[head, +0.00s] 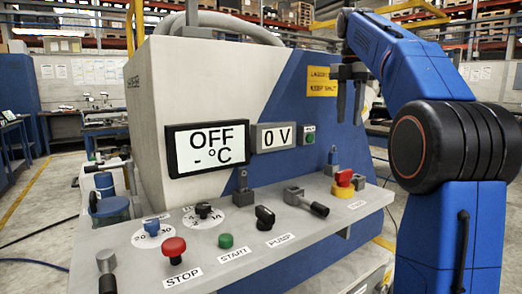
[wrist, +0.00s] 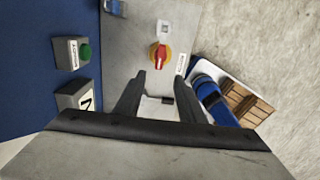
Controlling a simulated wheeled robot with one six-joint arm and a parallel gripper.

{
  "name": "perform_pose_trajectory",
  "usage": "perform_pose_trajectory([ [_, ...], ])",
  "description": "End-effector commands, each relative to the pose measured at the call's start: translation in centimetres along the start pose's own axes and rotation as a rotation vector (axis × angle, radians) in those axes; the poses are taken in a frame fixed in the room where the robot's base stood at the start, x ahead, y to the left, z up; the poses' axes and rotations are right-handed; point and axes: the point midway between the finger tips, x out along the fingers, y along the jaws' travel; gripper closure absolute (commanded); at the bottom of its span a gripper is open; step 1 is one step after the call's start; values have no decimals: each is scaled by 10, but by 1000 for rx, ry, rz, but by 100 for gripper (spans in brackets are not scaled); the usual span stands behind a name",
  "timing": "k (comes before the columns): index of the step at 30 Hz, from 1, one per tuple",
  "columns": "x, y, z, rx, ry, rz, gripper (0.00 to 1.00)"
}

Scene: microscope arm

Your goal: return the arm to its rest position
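My blue arm (head: 455,225) rises at the right of the head view and bends over at the top. My gripper (head: 350,112) hangs from it with its fingers pointing down, in the air above the right end of the control panel. The fingers stand apart with nothing held between them. In the wrist view, my gripper (wrist: 160,86) shows both dark fingers spread, with the grey panel beyond. The red and yellow rotary switch (head: 344,178) is below the gripper; it also shows ahead of the fingers in the wrist view (wrist: 159,56).
The machine (head: 215,85) stands left of my gripper, its display (head: 207,148) reading OFF. The control panel (head: 140,262) carries a red stop button (head: 174,247), a green start button (head: 226,241), knobs and a pump lever (head: 306,201). The air around the gripper looks clear.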

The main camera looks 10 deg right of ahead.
Motion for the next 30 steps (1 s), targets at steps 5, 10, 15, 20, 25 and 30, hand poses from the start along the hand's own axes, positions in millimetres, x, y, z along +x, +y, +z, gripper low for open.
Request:
perform_pose_trajectory([
  [5,5,-5,-11,62,-8,11,64],
  [10,25,-19,-41,250,-25,48,64],
  [15,55,-39,-74,475,-34,97,64],
  [20,90,-60,-105,684,-30,146,64],
  [25,132,-86,-136,906,-12,201,64],
  [30,181,-115,-167,1127,23,255,64],
])
